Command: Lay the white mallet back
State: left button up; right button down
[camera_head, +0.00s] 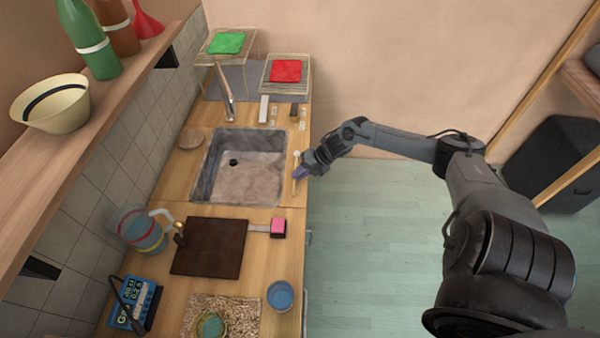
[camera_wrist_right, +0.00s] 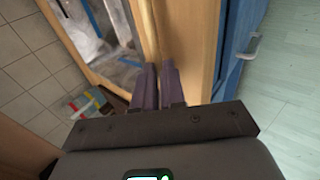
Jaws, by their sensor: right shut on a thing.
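The white mallet (camera_head: 295,172) is a thin pale stick with a small light head, at the right edge of the counter beside the sink. My right gripper (camera_head: 301,173) is at the stick, its purple fingers closed on it. In the right wrist view the purple fingertips (camera_wrist_right: 158,72) are close together over the wooden counter edge; the stick between them is hard to make out. Whether the mallet touches the counter I cannot tell. My left gripper is not in view.
The sink (camera_head: 240,168) lies left of the gripper. Wire racks with green (camera_head: 227,43) and red (camera_head: 286,71) pads stand at the back. Open floor lies right.

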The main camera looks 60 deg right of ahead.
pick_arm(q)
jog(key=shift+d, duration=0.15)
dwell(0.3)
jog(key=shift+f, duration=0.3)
pick_arm(e)
jog(key=shift+s+d+f, duration=0.1)
jog(key=shift+f, duration=0.3)
